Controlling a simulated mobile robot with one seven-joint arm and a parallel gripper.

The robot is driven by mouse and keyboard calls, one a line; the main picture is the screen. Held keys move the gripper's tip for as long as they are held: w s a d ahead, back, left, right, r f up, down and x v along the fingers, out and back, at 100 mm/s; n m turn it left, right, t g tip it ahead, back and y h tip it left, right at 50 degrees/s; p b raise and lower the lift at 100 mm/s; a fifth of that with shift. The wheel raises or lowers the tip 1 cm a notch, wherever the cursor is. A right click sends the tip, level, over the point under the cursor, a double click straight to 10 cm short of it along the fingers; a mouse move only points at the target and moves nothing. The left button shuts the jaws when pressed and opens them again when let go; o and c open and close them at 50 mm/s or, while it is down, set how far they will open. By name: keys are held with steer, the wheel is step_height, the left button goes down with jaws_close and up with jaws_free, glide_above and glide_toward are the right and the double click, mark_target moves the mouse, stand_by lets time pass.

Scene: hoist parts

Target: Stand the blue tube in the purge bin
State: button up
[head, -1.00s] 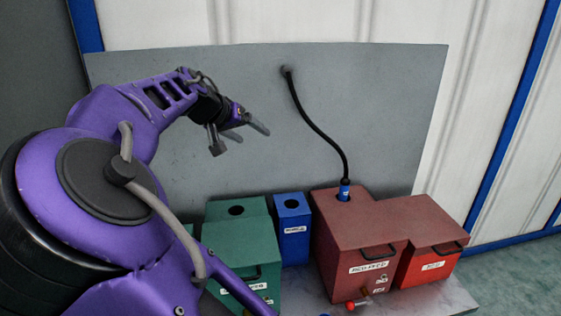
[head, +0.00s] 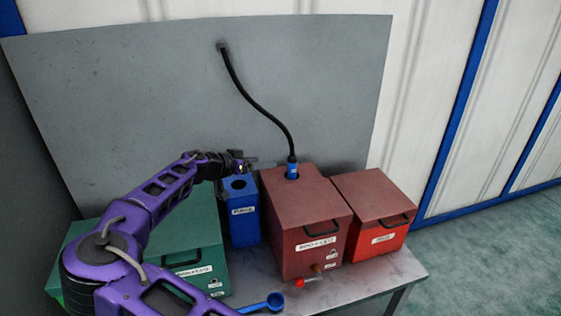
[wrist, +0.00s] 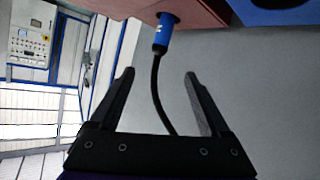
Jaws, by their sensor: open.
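The blue tube (head: 292,169) is a blue collar on the end of a black hose. It stands upright in the top of the larger dark red box (head: 305,197). The purge bin (head: 240,211) is the narrow blue box to its left, with a round hole in its top. My gripper (head: 264,163) is open and empty, above and between the bin and the tube. In the wrist view the tube (wrist: 162,36) is beyond the open fingers (wrist: 158,78), apart from them. The black hose runs down between the fingers there. The tube's lower end is hidden in the red box.
A grey panel (head: 150,100) stands behind, with the hose (head: 255,97) fixed near its top. A green box (head: 190,235) is left and a smaller red box (head: 375,210) right. A blue scoop-like object (head: 268,303) lies in front. The table's right front (head: 390,275) is clear.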

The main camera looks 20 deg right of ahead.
mark_target(289, 160)
steer(key=x, duration=1.6)
steer(key=shift+r, duration=0.1)
jaws_close()
step_height(289, 160, up, 14)
steer(key=p, duration=0.2)
stand_by(0.7)
